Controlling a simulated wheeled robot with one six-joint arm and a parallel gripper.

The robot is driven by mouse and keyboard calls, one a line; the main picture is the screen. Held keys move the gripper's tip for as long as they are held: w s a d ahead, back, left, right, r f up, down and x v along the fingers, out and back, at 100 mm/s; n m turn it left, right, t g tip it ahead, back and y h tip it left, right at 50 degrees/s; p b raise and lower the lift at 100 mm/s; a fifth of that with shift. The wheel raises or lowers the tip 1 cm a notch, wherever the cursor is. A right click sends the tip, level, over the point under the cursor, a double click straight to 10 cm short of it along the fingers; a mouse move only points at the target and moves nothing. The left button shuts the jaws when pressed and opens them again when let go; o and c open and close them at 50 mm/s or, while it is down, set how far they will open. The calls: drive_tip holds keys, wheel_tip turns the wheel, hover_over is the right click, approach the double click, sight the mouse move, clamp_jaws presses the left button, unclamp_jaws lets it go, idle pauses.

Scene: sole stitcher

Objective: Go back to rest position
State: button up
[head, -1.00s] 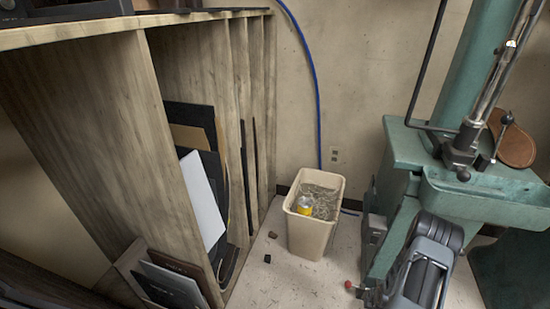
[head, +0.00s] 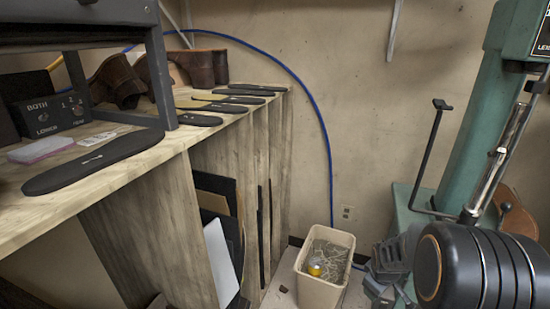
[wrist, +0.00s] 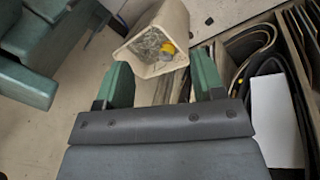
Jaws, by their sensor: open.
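My gripper (wrist: 162,66) is open and empty in the wrist view, its two green-padded fingers apart with the beige bin (wrist: 182,18) beyond them. In the head view my dark arm fills the lower right, in front of the green machine (head: 452,130). The bin (head: 318,292) stands on the floor there, holding pale scraps and a yellow can (head: 314,267). The gripper seems to hang in the air and touches nothing that I can see.
A wooden shelf unit (head: 185,235) with dark sheets in its slots stands at left. A blue hose (head: 318,110) runs down the wall. Some bare floor shows beside the bin.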

drive_tip(key=s+a+r+m+p, duration=0.2)
drive_tip(key=s+a+r+p, duration=0.1)
drive_tip(key=r, duration=0.6)
drive_tip(key=s+a+r+m+y+p, duration=0.1)
drive_tip(key=s+a+r+p, duration=0.3)
drive_tip(key=r, duration=0.6)
drive_tip(key=s+a+r+m+t+p, duration=0.1)
drive_tip(key=s+a+r+m+p, duration=0.2)
drive_tip(key=r, duration=0.6)
drive_tip(key=s+a+p, duration=0.1)
drive_tip(key=s+a, duration=0.1)
drive_tip(key=a, duration=0.1)
drive_tip(key=shift+a+r+m+y, duration=0.2)
drive_tip(key=shift+m+y, duration=0.1)
drive_tip(key=shift+y, duration=0.1)
drive_tip(key=shift+s+a+r, duration=0.1)
drive_tip(key=shift+s, duration=0.1)
drive_tip(key=shift+c, duration=0.2)
